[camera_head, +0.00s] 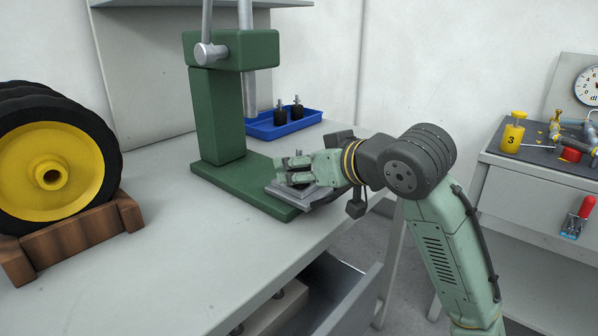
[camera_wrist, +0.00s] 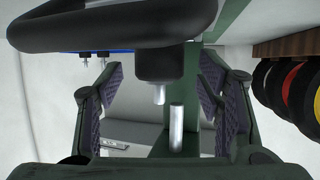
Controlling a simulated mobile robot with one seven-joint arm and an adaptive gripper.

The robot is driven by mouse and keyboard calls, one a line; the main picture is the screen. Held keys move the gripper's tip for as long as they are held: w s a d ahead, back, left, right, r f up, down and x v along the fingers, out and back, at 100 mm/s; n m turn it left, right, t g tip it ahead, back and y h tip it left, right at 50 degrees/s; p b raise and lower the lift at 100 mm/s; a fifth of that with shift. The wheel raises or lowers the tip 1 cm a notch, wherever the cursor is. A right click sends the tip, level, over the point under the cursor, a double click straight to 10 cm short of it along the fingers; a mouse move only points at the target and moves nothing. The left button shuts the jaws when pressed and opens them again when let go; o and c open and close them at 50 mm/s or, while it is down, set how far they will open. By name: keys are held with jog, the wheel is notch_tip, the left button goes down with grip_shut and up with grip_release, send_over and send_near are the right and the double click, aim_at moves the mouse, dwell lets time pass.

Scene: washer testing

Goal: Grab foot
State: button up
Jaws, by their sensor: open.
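My gripper (camera_head: 298,170) is open at the green press (camera_head: 218,120), just above the grey fixture (camera_head: 279,189) on its base. In the wrist view, the textured finger pads of my gripper (camera_wrist: 160,88) stand apart to the left and right. A black foot with a silver stud (camera_wrist: 159,66) shows between them. It looks apart from both pads, and the picture appears upside down. The press's silver rod (camera_wrist: 176,128) shows close to the stud. The foot is not clearly visible in the head view, where my gripper covers that spot.
A blue tray (camera_head: 264,133) holding black feet with studs (camera_head: 297,107) stands behind the press. Black-and-yellow wheels (camera_head: 65,175) rest in a wooden cradle (camera_head: 85,234) at left. An open drawer (camera_head: 345,300) sticks out below. The front bench top (camera_head: 200,262) is clear.

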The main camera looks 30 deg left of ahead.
jog(key=shift+x, duration=1)
jog(key=c, duration=1.3)
jog(key=shift+r, duration=0.15)
